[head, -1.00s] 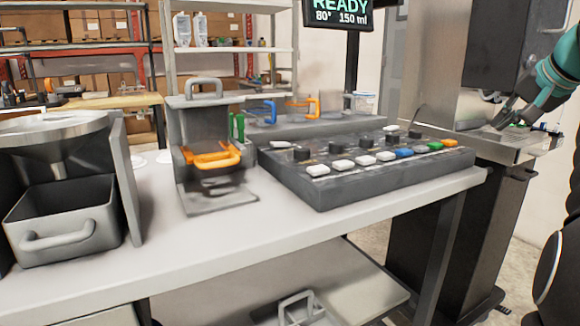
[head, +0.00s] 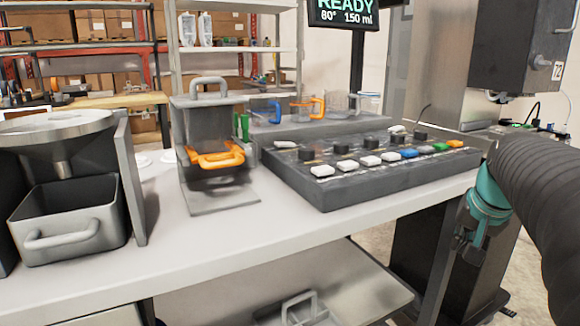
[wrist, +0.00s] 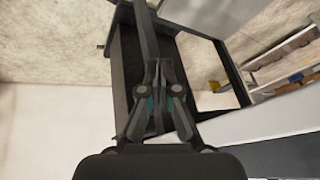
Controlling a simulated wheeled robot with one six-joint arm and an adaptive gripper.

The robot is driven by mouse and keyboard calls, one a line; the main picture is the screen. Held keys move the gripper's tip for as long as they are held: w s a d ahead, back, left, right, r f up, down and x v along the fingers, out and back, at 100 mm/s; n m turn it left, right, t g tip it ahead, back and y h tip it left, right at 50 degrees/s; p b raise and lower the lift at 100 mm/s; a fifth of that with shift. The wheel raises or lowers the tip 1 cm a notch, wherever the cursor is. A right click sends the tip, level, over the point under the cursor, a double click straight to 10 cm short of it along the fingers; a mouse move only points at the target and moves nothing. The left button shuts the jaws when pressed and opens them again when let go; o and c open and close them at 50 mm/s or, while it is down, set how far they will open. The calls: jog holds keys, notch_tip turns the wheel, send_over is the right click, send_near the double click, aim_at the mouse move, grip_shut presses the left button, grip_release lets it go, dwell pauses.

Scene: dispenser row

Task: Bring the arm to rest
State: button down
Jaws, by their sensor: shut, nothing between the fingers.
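My gripper (head: 470,243) hangs at the right of the head view, below the end of my dark ribbed arm and its teal joint. It points down, off the front right end of the counter, and holds nothing. In the wrist view my gripper (wrist: 158,68) has its fingers together, over a dark metal stand and the pale floor. My gripper is partly dark against the stand in the head view.
The white counter (head: 130,285) carries a grey button panel (head: 330,190), a dispenser with an orange handle (head: 218,157) and a grey drawer bin (head: 70,220). A dark machine (head: 515,45) stands at the right. Free floor shows at the lower right.

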jog(key=s+a+f+n, duration=0.3)
jog(key=s+a+f, duration=0.2)
jog(key=a, duration=0.5)
jog(key=s+a+f+n+y, duration=0.1)
jog(key=s+a+f+n, duration=0.3)
jog(key=s+a, duration=0.5)
jog(key=shift+a+f+n, duration=0.3)
jog(key=shift+a+f, duration=0.55)
jog(key=shift+a, duration=0.05)
